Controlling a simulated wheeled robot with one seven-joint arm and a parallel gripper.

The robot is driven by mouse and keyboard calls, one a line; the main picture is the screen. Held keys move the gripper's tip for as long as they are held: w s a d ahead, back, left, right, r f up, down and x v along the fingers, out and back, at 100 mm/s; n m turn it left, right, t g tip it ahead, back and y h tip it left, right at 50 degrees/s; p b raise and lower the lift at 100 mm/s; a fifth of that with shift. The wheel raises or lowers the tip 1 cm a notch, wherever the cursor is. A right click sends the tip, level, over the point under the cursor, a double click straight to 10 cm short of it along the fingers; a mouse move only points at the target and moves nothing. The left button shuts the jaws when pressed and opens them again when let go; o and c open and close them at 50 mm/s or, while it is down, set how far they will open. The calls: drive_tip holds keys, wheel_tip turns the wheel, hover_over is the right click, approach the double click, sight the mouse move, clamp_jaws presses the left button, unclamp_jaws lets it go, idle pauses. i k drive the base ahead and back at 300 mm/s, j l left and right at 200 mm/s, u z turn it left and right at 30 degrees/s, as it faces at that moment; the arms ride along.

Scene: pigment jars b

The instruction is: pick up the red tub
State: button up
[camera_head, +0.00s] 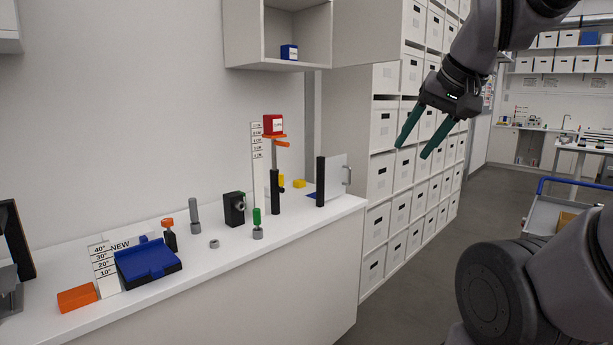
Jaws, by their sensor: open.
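The red tub (273,124) is a small red box with a pale label on its front. It sits on an orange platform (273,137) on a post, raised above the white counter near its right part. A white scale strip (257,150) stands just left of it. My gripper (412,152) is open, with two teal fingers pointing down and left. It hangs in the air well to the right of the tub, in front of the drawer shelves, and holds nothing.
A blue box (289,52) sits in a wall cubby (265,64) above the tub. The white counter (235,262) also holds a black post (275,190), a hinged panel (334,178), a blue tilted stand (148,260) and an orange block (77,298). Storage boxes (385,122) line the shelves behind my gripper.

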sight(273, 124)
drive_tip(key=i+l+z, duration=0.15)
drive_tip(key=i+z, duration=0.85)
drive_tip(key=i+l+u, duration=0.1)
drive_tip(key=i+u, duration=0.25)
drive_tip(key=i, duration=0.2)
drive_tip(key=i+l+u, duration=0.2)
drive_tip(key=i+u, duration=0.15)
drive_tip(key=i, duration=0.15)
drive_tip(key=u, duration=0.4)
drive_tip(key=i+j+u, duration=0.1)
drive_tip(key=u, duration=0.75)
drive_tip(key=i+u, duration=0.15)
drive_tip(key=u, duration=0.25)
drive_tip(key=i, duration=0.25)
